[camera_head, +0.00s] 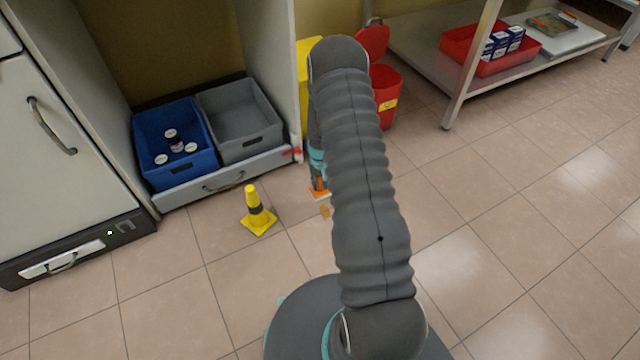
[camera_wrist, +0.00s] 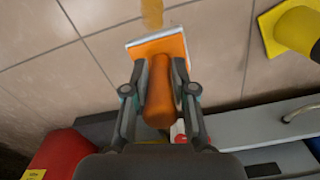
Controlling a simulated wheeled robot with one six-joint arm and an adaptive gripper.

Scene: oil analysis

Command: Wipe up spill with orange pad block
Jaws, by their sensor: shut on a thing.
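The orange pad block (camera_wrist: 165,45) has a flat orange base with a pale edge and a rounded orange handle. My gripper (camera_wrist: 160,88) is shut on that handle in the wrist view. In the head view the pad block (camera_head: 320,193) shows low near the floor, below my gripper (camera_head: 318,178), which my arm partly hides. The spill (camera_head: 325,211) is a small orange-brown patch on the tiles just in front of the pad. It also shows at the top edge of the wrist view (camera_wrist: 152,12), apart from the pad. I cannot tell whether the pad touches the floor.
A yellow cone (camera_head: 257,213) stands on the floor left of the spill. An open drawer holds a blue bin (camera_head: 196,137) with several jars and a grey bin (camera_head: 240,120). A red bin (camera_head: 388,96) and a metal shelf (camera_head: 440,45) stand behind. Floor on the right is clear.

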